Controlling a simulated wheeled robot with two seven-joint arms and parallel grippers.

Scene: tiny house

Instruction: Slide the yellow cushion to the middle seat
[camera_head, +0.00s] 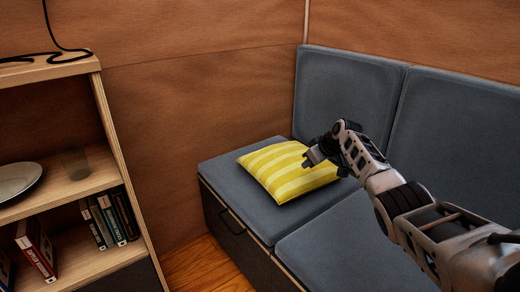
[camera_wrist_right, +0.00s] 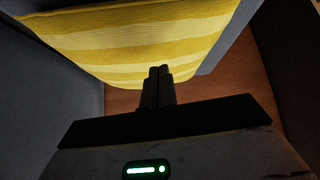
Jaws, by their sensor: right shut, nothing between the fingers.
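The yellow striped cushion (camera_head: 285,171) lies flat on the far left seat (camera_head: 225,171) of the grey bench, near the corner. It also fills the upper part of the right wrist view (camera_wrist_right: 130,38). My right gripper (camera_head: 309,160) is at the cushion's right side, close to its edge. Its fingers are shut and empty, and they show together in the right wrist view (camera_wrist_right: 158,85). I cannot tell whether they touch the cushion. The middle seat (camera_head: 345,250) is bare, with my right arm over part of it. My left gripper is not in view.
Grey backrests (camera_head: 347,92) stand behind the seats. A wooden shelf (camera_head: 85,183) with books (camera_head: 36,248), a plate (camera_head: 18,179) and a glass (camera_head: 75,163) stands at the left. Wooden floor (camera_head: 199,268) shows between shelf and bench.

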